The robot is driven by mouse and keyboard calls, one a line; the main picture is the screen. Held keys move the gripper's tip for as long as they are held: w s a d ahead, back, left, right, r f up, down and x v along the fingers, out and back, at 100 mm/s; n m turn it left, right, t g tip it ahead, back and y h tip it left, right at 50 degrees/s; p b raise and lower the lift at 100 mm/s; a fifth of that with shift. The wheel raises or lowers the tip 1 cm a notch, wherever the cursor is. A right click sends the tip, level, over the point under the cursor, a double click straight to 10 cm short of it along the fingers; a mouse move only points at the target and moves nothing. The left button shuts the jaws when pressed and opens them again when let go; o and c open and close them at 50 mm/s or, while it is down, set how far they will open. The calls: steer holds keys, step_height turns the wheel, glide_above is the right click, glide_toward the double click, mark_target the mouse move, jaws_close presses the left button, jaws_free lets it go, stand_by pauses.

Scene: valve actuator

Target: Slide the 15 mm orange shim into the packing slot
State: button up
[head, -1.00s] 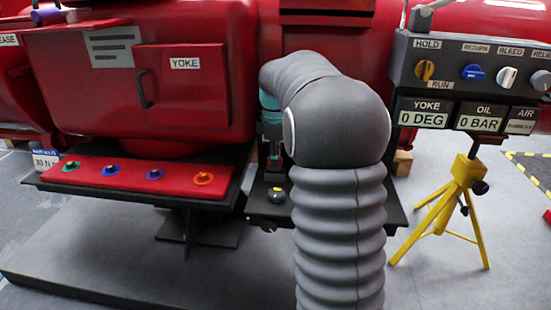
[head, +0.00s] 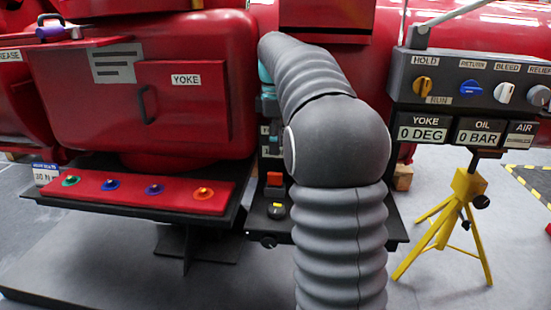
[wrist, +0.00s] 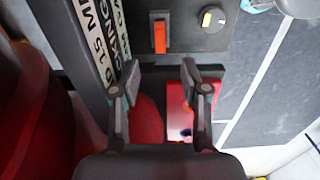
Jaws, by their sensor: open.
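The orange shim (head: 274,180) stands on the black shelf unit left of my arm in the head view. In the wrist view the shim (wrist: 160,37) is a narrow orange bar with a dark end. It lies against the dark panel (wrist: 185,45), and I cannot tell how far it is in a slot. My gripper (wrist: 155,80) is open and empty, its fingers apart from the shim, which lies beyond the fingertips in the picture. A white label strip (wrist: 97,35) with "15 MM" runs along the left. My arm hides much of the area in the head view.
A round knob with a yellow mark (wrist: 213,19) sits right of the shim. A red tray (head: 150,190) with several coloured knobs is at the left. A control box (head: 475,75) on a yellow tripod (head: 455,205) stands at the right.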

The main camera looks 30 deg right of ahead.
steer(key=shift+r, duration=1)
